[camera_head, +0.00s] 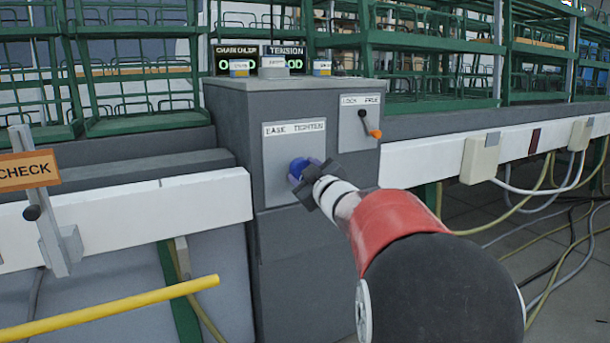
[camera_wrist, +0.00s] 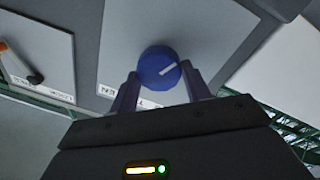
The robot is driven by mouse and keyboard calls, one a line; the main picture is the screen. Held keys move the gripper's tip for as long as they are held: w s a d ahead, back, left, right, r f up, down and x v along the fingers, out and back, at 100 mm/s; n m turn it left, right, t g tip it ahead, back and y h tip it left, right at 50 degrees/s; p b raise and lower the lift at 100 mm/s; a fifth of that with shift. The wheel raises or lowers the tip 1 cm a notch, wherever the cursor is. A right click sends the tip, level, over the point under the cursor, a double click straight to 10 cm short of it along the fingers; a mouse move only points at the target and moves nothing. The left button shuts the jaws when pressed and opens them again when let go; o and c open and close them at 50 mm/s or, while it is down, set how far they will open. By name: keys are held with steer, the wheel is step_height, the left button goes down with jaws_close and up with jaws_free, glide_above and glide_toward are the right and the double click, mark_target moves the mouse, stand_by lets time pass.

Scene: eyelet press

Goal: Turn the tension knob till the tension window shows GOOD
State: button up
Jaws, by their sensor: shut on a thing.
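The blue tension knob (camera_head: 296,167) sits on a pale panel marked EASE and TIGHTEN, on the front of a grey cabinet. My gripper (camera_head: 306,174) is shut on it, with one finger on each side. In the wrist view the knob (camera_wrist: 158,62) shows a white line slanting up to the right, between the fingertips of my gripper (camera_wrist: 160,78). The tension window (camera_head: 289,63) on the cabinet top has green characters, partly hidden by small boxes in front. Two round characters show, but I cannot read the whole word.
A lever (camera_head: 370,126) with an orange tip is on a LOCK/FREE plate right of the knob. An orange CHECK sign (camera_head: 28,170) stands at left, above a yellow bar (camera_head: 115,308). White rails (camera_head: 200,200) flank the cabinet. Green racks (camera_head: 430,60) stand behind.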

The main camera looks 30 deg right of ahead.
steer(key=o, duration=1)
steer(key=shift+c, duration=0.2)
steer(key=s, duration=0.7)
steer(key=shift+s+f+p, duration=0.2)
steer(key=shift+s+p, duration=0.1)
steer(key=shift+s, duration=0.1)
steer(key=shift+a+r, duration=0.1)
steer(key=shift+a, duration=0.05)
